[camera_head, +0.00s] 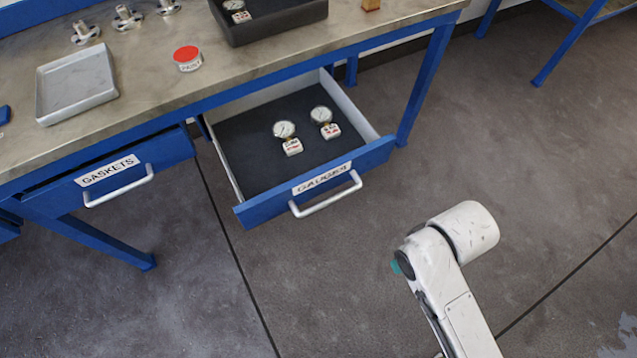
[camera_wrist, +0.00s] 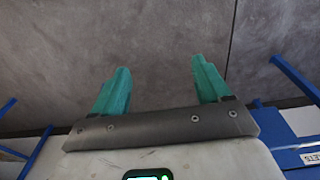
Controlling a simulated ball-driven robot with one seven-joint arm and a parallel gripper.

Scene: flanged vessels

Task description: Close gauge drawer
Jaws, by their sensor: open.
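The gauge drawer (camera_head: 251,164) is pulled well out below the workbench in the head view. Its blue front carries a label that is hard to read and a silver bar handle (camera_head: 326,196). Two round gauges (camera_head: 284,130) with tags lie on its dark lining.
The gaskets drawer (camera_head: 165,156) to the left stands slightly out. A blue bench leg (camera_head: 427,82) stands right of the drawer. Floor in front is clear.

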